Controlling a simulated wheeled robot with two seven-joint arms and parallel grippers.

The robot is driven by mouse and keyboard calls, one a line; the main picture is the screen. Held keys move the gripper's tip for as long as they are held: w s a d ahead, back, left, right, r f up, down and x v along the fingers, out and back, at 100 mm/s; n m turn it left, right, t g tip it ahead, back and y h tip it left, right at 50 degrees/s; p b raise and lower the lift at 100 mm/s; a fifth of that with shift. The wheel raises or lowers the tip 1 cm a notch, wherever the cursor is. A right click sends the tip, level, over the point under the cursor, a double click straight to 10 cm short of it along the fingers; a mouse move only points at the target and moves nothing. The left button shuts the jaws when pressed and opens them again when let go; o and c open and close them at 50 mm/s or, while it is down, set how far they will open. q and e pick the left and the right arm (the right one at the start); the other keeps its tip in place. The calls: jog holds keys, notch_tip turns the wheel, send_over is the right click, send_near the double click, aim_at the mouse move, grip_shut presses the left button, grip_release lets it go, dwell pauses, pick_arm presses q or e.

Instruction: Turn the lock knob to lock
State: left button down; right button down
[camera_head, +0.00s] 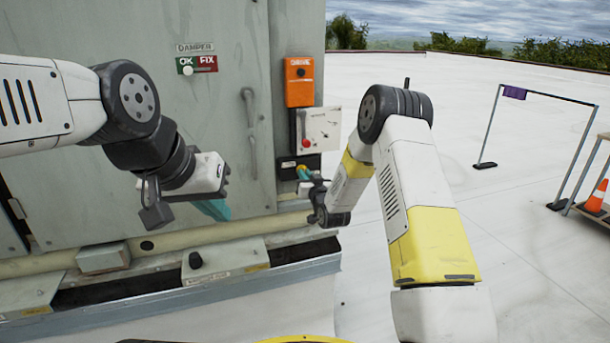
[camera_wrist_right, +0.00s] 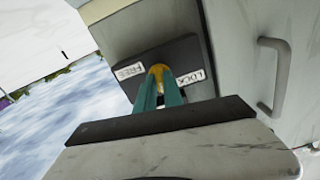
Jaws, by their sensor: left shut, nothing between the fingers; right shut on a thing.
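The lock knob (camera_wrist_right: 157,69) is yellow and sits on a dark plate (camera_wrist_right: 188,53) in the right wrist view. The plate has a FREE label (camera_wrist_right: 129,71) on one side of the knob and a LOCK label (camera_wrist_right: 190,77) on the other. My right gripper (camera_wrist_right: 159,88) is shut on the knob, its teal fingers on either side. The fingers hide part of the knob, so I cannot tell its exact setting. In the head view the plate (camera_head: 286,170) is low on the cabinet's right edge. My left gripper (camera_head: 214,209) is shut and empty before the cabinet.
The grey cabinet (camera_head: 110,130) carries a door handle (camera_head: 250,130), a damper sign (camera_head: 197,65), an orange box (camera_head: 299,82) and a white panel with a red knob (camera_head: 319,128). A metal ledge (camera_head: 180,300) runs below. Open white roof lies to the right.

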jog(key=shift+f+n, duration=0.1)
jog(key=shift+n, duration=0.8)
jog(key=c, duration=1.5)
grip_release()
jog(key=shift+o, duration=0.2)
jog(key=shift+s, duration=0.1)
jog(key=v, duration=0.7)
jog(key=shift+s, duration=0.3)
jog(key=shift+d, duration=0.15)
